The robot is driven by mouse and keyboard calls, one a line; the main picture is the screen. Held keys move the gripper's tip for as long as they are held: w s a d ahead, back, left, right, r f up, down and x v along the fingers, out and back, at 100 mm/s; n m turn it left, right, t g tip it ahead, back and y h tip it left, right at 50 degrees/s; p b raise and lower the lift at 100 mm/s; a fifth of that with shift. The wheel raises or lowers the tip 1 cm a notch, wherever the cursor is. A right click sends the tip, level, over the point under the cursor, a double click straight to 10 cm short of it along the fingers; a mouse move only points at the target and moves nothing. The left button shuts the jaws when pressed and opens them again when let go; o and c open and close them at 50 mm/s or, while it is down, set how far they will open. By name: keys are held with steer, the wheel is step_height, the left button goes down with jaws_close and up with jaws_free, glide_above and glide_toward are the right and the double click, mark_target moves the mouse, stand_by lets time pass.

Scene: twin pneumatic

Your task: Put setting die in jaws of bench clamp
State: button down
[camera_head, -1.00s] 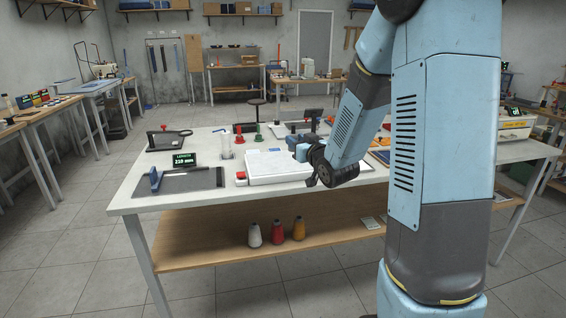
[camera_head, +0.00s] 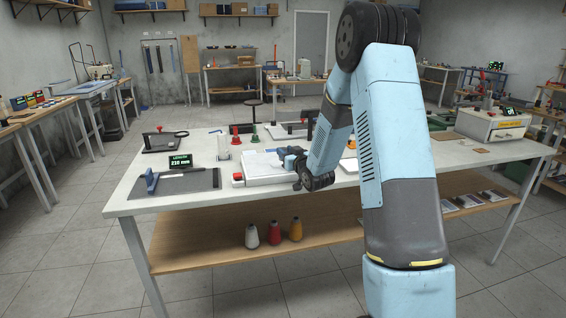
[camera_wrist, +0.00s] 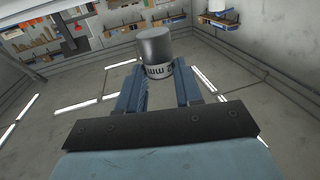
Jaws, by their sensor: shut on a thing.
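The setting die (camera_wrist: 155,47), a grey metal cylinder with a pale band lettered "mm", stands out between the two blue fingers of my gripper (camera_wrist: 158,78) in the wrist view. The fingers are shut on its lower part. In the head view my gripper is small and partly hidden by my wrist, over the white box (camera_head: 262,168) at the bench's middle; the die cannot be made out there. I cannot say for sure which fixture is the bench clamp; a blue upright jaw-like block (camera_head: 151,181) stands on a dark plate at the bench's left.
A display (camera_head: 180,161) reading 210 mm stands behind the dark plate. Red and green cone-shaped pieces (camera_head: 245,135) stand at the back. A white box machine (camera_head: 492,125) is on the right. Several thread cones sit on the lower shelf (camera_head: 200,230). My arm hides part of the bench.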

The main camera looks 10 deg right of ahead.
steer(key=shift+w+f, duration=0.2)
step_height(320, 180, down, 3)
steer(key=shift+w+f, duration=0.15)
steer(key=shift+f, duration=0.05)
steer(key=c, duration=0.8)
jaws_free()
steer(key=shift+o, duration=0.2)
